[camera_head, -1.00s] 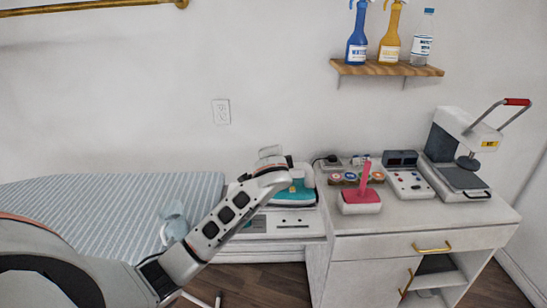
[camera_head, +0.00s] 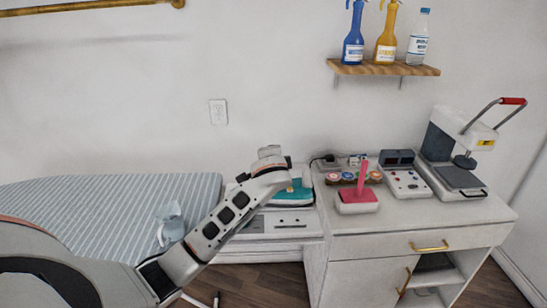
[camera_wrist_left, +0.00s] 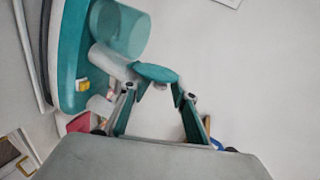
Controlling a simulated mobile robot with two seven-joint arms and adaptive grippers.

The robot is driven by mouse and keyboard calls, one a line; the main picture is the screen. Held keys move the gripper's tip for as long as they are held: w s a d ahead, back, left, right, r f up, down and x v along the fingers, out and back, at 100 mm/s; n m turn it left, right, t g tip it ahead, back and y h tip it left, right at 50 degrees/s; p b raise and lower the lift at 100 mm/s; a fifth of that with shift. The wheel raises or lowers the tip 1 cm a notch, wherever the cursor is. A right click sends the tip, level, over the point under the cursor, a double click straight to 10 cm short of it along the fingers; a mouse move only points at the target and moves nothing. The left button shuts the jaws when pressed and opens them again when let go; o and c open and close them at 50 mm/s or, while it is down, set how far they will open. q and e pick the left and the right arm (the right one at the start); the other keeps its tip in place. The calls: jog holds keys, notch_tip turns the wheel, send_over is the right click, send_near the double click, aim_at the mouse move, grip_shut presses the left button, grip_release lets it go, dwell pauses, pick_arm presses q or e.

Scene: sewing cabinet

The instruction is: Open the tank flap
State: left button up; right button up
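A teal and white steam iron (camera_head: 299,188) stands on a white base (camera_head: 290,222) beside the striped board, partly behind my left arm. The left wrist view shows the iron's teal body (camera_wrist_left: 70,60) and its translucent tank (camera_wrist_left: 120,29) at the upper left. A teal round flap (camera_wrist_left: 156,73) is at the tips of my left gripper (camera_wrist_left: 156,90). The fingers are apart; whether they touch the flap I cannot tell. In the head view my left forearm reaches to the iron, and its fingers are hard to make out. My right gripper is out of view.
A striped ironing board (camera_head: 110,205) holds a pale blue jug (camera_head: 170,223). On the cabinet (camera_head: 400,222) stand a pink item (camera_head: 358,197), several small round items, a control box (camera_head: 405,180) and a press (camera_head: 460,165). Bottles stand on a wall shelf (camera_head: 383,69).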

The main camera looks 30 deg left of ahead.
pick_arm(q)
jog(key=v, duration=0.8)
dwell(0.4)
jog(key=s+a+f+n+g+h, duration=0.1)
jog(key=s+f+g, duration=0.1)
jog(key=s+f, duration=0.7)
jog(key=s+f+n+g, duration=0.1)
jog(key=s+f, duration=0.5)
jog(key=s, duration=0.6)
jog(key=s+a+f+n+g+h, duration=0.1)
jog(key=s+f+g, duration=0.1)
jog(key=s+f, duration=0.7)
jog(key=s+d+f+n+t+h, duration=0.1)
jog(key=d+f+n+t+h, duration=0.2)
jog(key=d+f, duration=1.1)
jog(key=h, duration=0.3)
jog(key=shift+s+d+f, duration=0.25)
jog(key=shift+s+f, duration=0.05)
jog(key=shift+s, duration=0.1)
